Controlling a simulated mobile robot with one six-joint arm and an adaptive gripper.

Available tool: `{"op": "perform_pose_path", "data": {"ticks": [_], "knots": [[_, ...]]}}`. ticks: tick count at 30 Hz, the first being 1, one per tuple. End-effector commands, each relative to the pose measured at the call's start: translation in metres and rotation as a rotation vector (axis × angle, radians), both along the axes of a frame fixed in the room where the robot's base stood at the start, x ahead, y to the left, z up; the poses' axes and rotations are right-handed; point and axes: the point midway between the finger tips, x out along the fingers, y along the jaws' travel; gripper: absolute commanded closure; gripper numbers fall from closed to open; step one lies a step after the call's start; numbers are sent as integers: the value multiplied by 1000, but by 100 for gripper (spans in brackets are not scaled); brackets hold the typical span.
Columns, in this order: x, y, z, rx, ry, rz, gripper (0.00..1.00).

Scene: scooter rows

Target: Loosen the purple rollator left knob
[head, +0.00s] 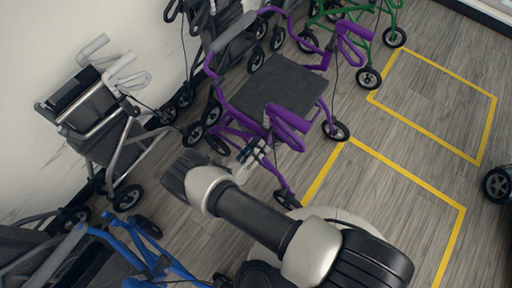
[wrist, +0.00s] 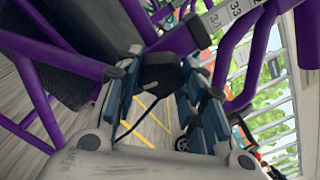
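The purple rollator (head: 283,84) stands upright in the upper middle of the head view, with a black seat and purple handles. My gripper (head: 259,149) is at its near side, beside the near handle (head: 289,128). In the wrist view, a black knob (wrist: 161,72) sits by the purple frame, between the two blue-padded fingers of my gripper (wrist: 163,62). The fingers are apart, one on each side of the knob. Whether the pads touch it is unclear. A thin black cable hangs below the knob. The knob cannot be made out in the head view.
A grey rollator (head: 112,130) stands at the left by the wall, and a blue one (head: 140,246) at the lower left. A green rollator (head: 383,22) is at the top. The yellow-marked floor bays (head: 405,165) at the right are clear. A dark wheel (head: 497,185) shows at the right edge.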

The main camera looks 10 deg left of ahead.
Motion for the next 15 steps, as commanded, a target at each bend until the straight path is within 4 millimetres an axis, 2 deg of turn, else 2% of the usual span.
{"op": "perform_pose_path", "data": {"ticks": [8,15], "knots": [[0,0,0,1,0,0,44],[0,0,0,1,-1,1,44]]}}
